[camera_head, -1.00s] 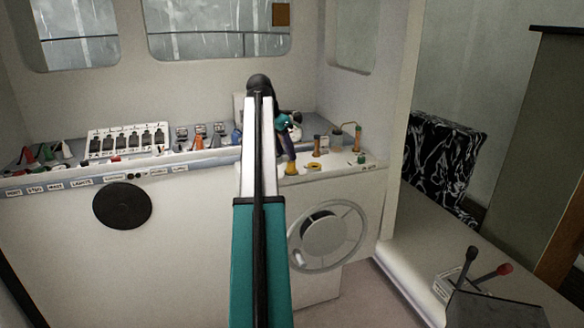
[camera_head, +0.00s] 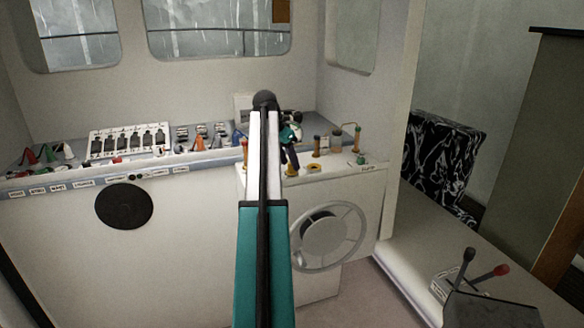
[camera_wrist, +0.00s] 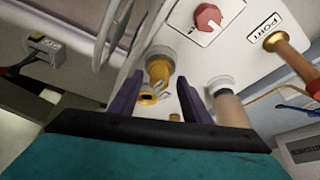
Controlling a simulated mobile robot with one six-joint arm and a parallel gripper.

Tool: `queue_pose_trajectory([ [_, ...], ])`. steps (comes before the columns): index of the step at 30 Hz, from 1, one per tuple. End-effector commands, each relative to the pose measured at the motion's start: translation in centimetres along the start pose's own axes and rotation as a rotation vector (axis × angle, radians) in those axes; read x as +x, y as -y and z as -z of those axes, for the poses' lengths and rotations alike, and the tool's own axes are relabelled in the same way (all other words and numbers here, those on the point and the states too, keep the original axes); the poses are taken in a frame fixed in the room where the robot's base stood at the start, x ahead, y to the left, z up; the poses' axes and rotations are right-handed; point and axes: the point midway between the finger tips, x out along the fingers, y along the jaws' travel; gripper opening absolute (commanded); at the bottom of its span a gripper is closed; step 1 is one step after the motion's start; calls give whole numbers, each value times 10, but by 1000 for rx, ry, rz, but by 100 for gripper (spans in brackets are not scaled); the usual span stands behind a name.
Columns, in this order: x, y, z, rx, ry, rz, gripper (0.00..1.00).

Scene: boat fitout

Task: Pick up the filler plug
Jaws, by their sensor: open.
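A yellow brass piece (camera_wrist: 158,69) with a round flange stands on the white surface in the wrist view; it looks like the filler plug, but I cannot tell for sure. My gripper (camera_wrist: 158,92) is open, with one dark purple finger on each side of the brass piece as seen here. A second, ring-like yellow part (camera_wrist: 149,97) shows just below it, between the fingers. Whether the fingers touch anything is unclear. In the head view my gripper (camera_head: 291,158) is over the white cabinet top, partly hidden by my arm.
A copper-coloured cylinder with a pale cap (camera_wrist: 231,108) stands close beside the right finger. A red knob (camera_wrist: 207,17) and a brass fitting at the PORT label (camera_wrist: 280,47) are near. A yellow ring (camera_head: 313,168) and a green-topped item (camera_head: 361,160) lie on the cabinet top.

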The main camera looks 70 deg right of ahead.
Motion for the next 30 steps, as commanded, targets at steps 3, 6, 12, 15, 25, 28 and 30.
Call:
queue_pose_trajectory([
  [3,8,-1,0,1,1,-1,43],
  [6,12,-1,0,1,0,0,43],
  [12,13,-1,0,1,0,0,43],
  [15,13,-1,0,1,0,0,43],
  [25,13,-1,0,1,0,0,32],
  [28,13,-1,0,1,0,0,15],
  [30,13,-1,0,1,0,0,3],
])
